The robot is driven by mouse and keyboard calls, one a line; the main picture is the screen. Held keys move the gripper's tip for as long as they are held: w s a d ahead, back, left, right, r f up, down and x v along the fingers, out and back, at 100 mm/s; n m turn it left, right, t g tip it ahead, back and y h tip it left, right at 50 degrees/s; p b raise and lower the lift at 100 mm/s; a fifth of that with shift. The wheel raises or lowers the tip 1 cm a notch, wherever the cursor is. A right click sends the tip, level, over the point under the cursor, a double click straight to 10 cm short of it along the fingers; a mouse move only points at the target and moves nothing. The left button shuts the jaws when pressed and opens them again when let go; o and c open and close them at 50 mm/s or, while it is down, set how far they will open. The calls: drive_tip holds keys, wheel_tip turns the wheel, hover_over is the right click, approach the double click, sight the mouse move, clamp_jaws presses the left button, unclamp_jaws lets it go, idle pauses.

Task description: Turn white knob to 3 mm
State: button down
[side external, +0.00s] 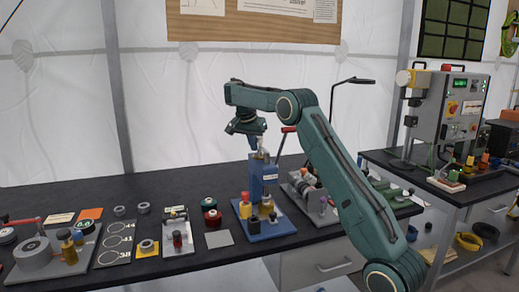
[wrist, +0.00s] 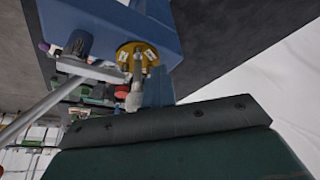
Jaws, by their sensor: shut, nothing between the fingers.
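My gripper (side external: 254,143) points down just above the top of a blue press (side external: 263,181) in the side view. It is shut with nothing in it; I cannot tell whether it touches the press. In the wrist view, the blue press body (wrist: 105,22) has a gold dial (wrist: 137,53) with small white labels. A slim grey shaft with a pale rounded end (wrist: 135,99) lies in front of the dial. I cannot tell whether this pale end is the white knob, and no dial reading is legible. The dark body of my gripper fills the lower wrist view.
The press stands on a blue base (side external: 262,231) with small brass parts. A red-handled lever (side external: 286,131) rises beside it. Left of it are red and green round pieces (side external: 210,211) and a grey plate (side external: 219,239). The black bench top is clear behind these.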

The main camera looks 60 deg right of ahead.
drive_tip(key=shift+v, duration=1.55)
drive_tip(key=a, duration=1.2)
drive_tip(key=shift+s, duration=0.15)
